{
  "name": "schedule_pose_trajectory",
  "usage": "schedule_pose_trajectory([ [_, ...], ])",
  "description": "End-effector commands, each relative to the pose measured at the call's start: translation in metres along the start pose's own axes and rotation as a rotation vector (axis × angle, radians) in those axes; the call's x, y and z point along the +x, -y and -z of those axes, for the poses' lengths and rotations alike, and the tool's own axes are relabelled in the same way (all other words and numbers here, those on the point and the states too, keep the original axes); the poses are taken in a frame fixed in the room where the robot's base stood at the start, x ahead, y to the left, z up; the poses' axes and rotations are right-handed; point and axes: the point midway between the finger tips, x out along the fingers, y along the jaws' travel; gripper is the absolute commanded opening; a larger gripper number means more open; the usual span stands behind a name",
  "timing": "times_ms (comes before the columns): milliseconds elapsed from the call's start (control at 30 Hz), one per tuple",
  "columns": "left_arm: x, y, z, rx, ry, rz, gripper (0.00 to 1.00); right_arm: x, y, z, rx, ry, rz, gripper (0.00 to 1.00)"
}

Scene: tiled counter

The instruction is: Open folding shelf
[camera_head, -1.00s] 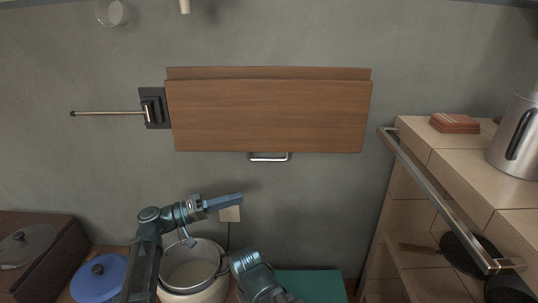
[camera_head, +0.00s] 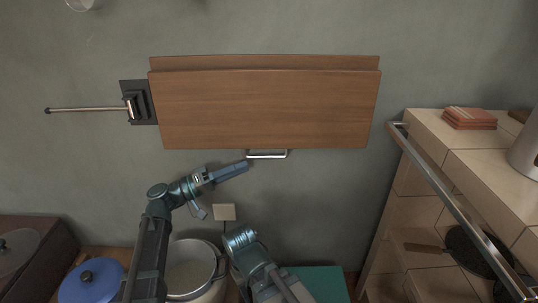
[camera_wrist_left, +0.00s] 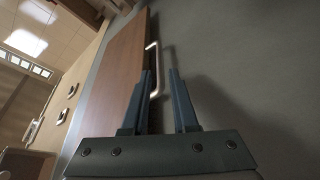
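The folding shelf (camera_head: 265,108) is a brown wooden panel folded flat against the grey wall. A silver bar handle (camera_head: 267,155) sits at its lower edge. My left gripper (camera_head: 246,165) is just below and left of the handle, pointing right. In the left wrist view the gripper (camera_wrist_left: 162,80) is open, with its two fingers apart. The handle (camera_wrist_left: 154,68) shows there by the left finger, with its lower bend near the gap between the fingertips. I cannot tell whether it touches. My right arm (camera_head: 262,270) shows at the bottom, but its gripper is not clearly visible.
A dark wall bracket with a rod (camera_head: 90,109) is left of the shelf. A metal rail (camera_head: 455,205) runs along the tiled counter (camera_head: 440,125) at right. A pot (camera_head: 190,268) and a blue lid (camera_head: 90,281) sit below.

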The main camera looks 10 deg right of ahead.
Motion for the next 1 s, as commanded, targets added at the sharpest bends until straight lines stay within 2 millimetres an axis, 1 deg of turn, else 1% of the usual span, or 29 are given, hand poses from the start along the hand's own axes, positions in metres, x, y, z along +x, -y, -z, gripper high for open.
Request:
schedule_pose_trajectory([
  [33, 0.014, -0.002, 0.001, -0.001, 0.003, -0.002, 0.27, -0.005, -0.001, 0.000, -0.001, 0.000, 0.000, 0.50],
  [200, 0.047, -0.002, 0.001, 0.000, 0.003, -0.002, 0.27, -0.012, -0.001, -0.001, -0.003, 0.000, 0.000, 0.50],
  [300, 0.064, -0.001, 0.001, 0.000, 0.003, -0.001, 0.27, -0.015, -0.002, -0.001, -0.004, 0.000, 0.000, 0.50],
  [433, 0.080, -0.001, 0.001, 0.000, 0.002, -0.001, 0.27, -0.018, -0.002, -0.001, -0.005, 0.000, 0.000, 0.50],
  [500, 0.086, -0.001, 0.001, 0.000, 0.001, 0.000, 0.27, -0.019, -0.002, -0.001, -0.005, 0.000, 0.000, 0.50],
  [633, 0.092, 0.000, 0.001, 0.000, 0.000, 0.000, 0.27, -0.020, -0.002, -0.001, -0.005, 0.000, 0.000, 0.50],
  [933, 0.093, 0.000, 0.000, 0.001, 0.000, 0.000, 0.27, -0.020, -0.002, -0.001, -0.005, 0.000, 0.000, 0.50],
  [967, 0.093, 0.000, 0.000, 0.001, 0.000, 0.000, 0.25, -0.020, -0.002, -0.001, -0.005, 0.000, 0.000, 0.50],
  [1000, 0.093, 0.000, 0.000, 0.001, 0.000, 0.000, 0.18, -0.020, -0.002, -0.001, -0.005, 0.000, 0.000, 0.50],
])
